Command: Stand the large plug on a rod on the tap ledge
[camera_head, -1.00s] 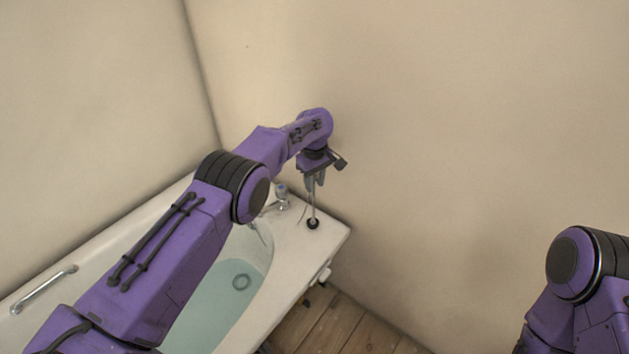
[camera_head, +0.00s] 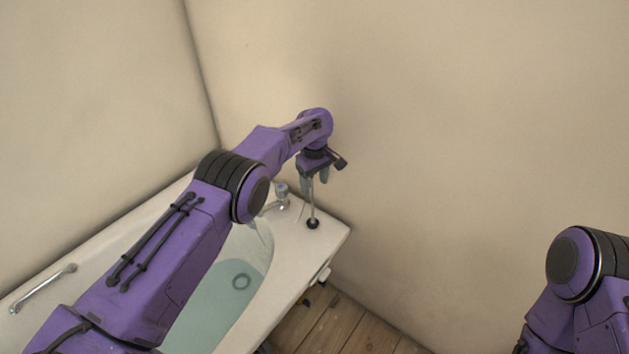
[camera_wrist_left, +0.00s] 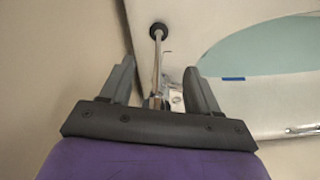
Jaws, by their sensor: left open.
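The large plug (camera_head: 313,223) is a black disc on a thin upright metal rod (camera_head: 312,200). It stands on the white tap ledge (camera_head: 325,237) at the corner end of the bath. My left gripper (camera_head: 314,178) is above it, open, with the rod's upper end between the fingers. In the left wrist view the gripper (camera_wrist_left: 158,85) has its fingers spread on either side of the rod (camera_wrist_left: 157,65), with gaps to both. The plug (camera_wrist_left: 158,31) shows past the fingertips on the ledge. My right arm shows at the right edge; its gripper is out of frame.
A chrome tap (camera_head: 282,196) stands on the ledge just left of the plug. The bath holds bluish water (camera_head: 215,300), with a drain ring (camera_head: 241,282) visible. Walls close in behind the ledge. A grab handle (camera_head: 45,288) is on the left rim.

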